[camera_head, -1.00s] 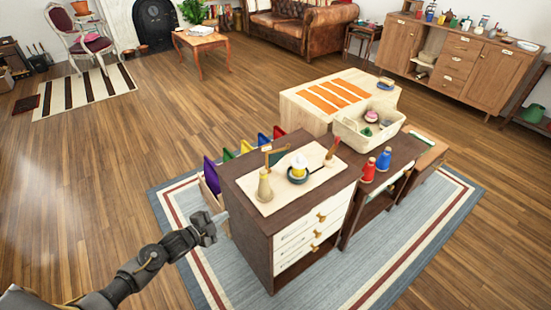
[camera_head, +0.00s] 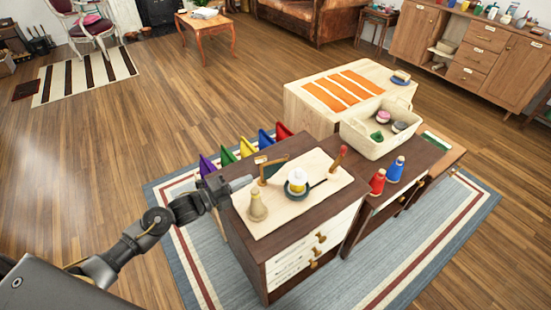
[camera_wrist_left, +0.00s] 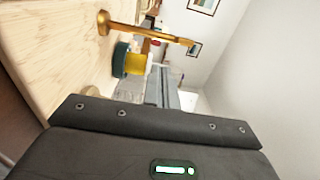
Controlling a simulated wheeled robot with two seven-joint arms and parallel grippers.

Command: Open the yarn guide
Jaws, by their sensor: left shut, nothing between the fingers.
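The yarn guide (camera_head: 272,168) is a brass-coloured post with a swing arm at the back left of a pale wooden board (camera_head: 270,222). In the left wrist view the guide (camera_wrist_left: 150,33) stands at the top, its arm reaching right above the yellow yarn. My left gripper (camera_head: 243,183) is shut and empty at the board's left edge, just left of the guide's foot. I cannot tell whether it touches anything. In the left wrist view its dark body fills the bottom. A yellow and white yarn cake (camera_head: 297,178) sits on a teal base at the board's middle. My right gripper is not in view.
A beige cone (camera_head: 257,206) stands near the gripper on the board. A wooden handle (camera_head: 338,158) rises at the board's right. Coloured panels (camera_head: 247,147) line the cabinet's back left. Red (camera_head: 377,182) and blue (camera_head: 396,169) spools and a cream bin (camera_head: 359,138) stand right.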

